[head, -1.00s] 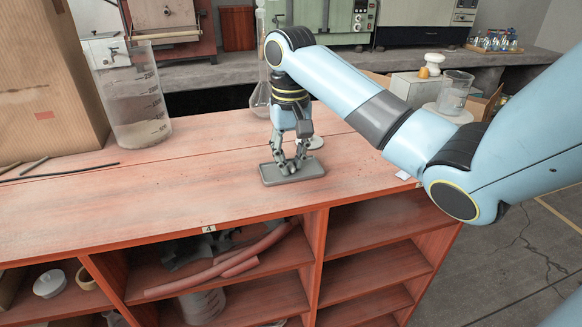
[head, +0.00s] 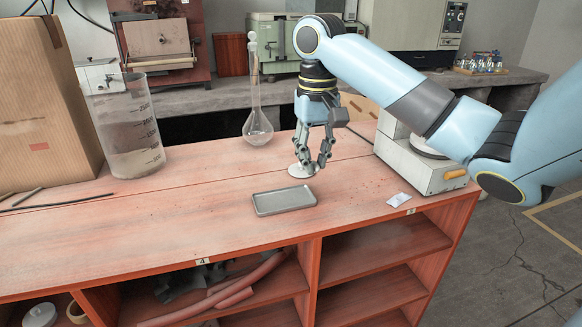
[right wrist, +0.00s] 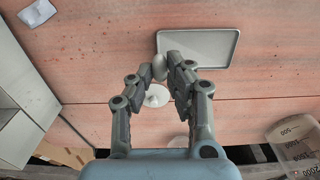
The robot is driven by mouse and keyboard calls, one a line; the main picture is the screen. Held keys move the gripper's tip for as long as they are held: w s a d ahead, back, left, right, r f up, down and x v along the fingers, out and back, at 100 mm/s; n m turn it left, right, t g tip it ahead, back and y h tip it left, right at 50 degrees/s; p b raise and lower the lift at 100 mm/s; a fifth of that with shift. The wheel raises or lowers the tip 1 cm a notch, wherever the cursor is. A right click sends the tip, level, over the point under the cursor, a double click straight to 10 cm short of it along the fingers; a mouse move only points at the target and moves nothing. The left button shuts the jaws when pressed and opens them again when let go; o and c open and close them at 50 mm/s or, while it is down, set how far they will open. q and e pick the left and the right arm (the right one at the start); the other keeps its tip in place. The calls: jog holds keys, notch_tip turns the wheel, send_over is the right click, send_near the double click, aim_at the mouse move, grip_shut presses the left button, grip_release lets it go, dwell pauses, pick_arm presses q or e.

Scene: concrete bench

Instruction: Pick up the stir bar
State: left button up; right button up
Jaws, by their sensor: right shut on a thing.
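My right gripper (head: 313,167) is above the bench, behind and to the right of a shallow grey tray (head: 284,200). In the right wrist view its fingers (right wrist: 160,68) are shut on a small pale, rounded thing, which I take to be the stir bar (right wrist: 160,66). The fingers hide part of it, and it does not show clearly in the head view. The tray looks empty in both views; in the right wrist view it (right wrist: 222,48) lies beyond the fingertips. My left gripper is not in view.
A white disc (head: 302,171) lies on the bench below the gripper. A boxy device (head: 420,167) and a small white packet (head: 398,200) are to the right. A flask (head: 257,125), large beaker (head: 127,130) and cardboard box (head: 40,100) stand left.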

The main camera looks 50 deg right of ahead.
jog(key=s+d+r, duration=0.3)
jog(key=s, duration=0.1)
jog(key=shift+d+r+p, duration=0.25)
jog(key=shift+d+p, duration=0.1)
jog(key=shift+p, duration=0.05)
jog(key=shift+s, duration=0.1)
